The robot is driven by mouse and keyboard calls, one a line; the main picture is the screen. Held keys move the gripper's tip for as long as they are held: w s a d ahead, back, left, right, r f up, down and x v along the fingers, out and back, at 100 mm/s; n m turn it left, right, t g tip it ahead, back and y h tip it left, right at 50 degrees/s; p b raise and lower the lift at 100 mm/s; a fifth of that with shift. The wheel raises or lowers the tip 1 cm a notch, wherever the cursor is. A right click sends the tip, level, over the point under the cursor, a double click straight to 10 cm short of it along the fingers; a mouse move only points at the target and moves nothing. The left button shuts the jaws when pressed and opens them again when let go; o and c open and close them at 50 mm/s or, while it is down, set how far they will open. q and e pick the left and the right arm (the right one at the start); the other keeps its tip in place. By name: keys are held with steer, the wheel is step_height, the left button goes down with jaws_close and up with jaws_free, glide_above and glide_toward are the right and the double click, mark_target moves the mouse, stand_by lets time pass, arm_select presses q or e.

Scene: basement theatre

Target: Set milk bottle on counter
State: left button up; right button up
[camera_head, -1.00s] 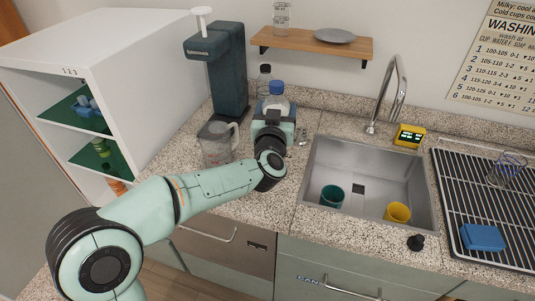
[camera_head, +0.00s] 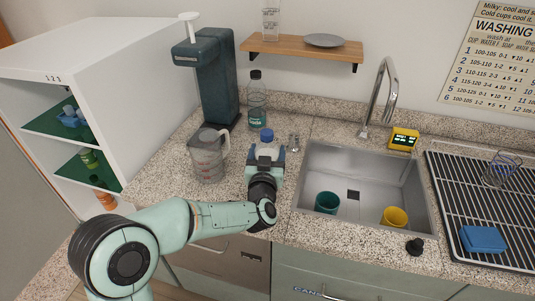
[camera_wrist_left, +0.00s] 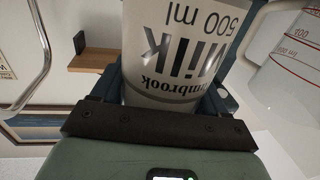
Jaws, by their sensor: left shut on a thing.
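The milk bottle (camera_head: 267,145) is white with a blue cap and stands about upright over the counter, left of the sink. My left gripper (camera_head: 266,155) is shut around its body. In the left wrist view the milk bottle (camera_wrist_left: 178,50) shows upside down between the fingers, with its "Milk 500 ml" label. The gripper hides the bottle's base, so I cannot tell whether it touches the speckled counter (camera_head: 160,170). My right gripper is not in view.
A measuring jug (camera_head: 208,160) stands close left of the bottle. A dark-capped bottle (camera_head: 257,103) and a tall teal dispenser (camera_head: 217,75) stand behind. The sink (camera_head: 380,165), holding a teal cup (camera_head: 327,202) and a yellow cup (camera_head: 395,217), is to the right.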

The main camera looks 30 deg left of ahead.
arm_select(q)
steer(key=o, duration=1)
steer(key=shift+f, duration=0.15)
steer(key=o, duration=0.4)
steer(key=shift+o, duration=0.2)
steer(key=shift+r, duration=0.2)
steer(key=b+v, duration=0.1)
steer(key=v, duration=1.1)
steer(key=shift+s, duration=0.1)
steer(key=shift+f, duration=0.1)
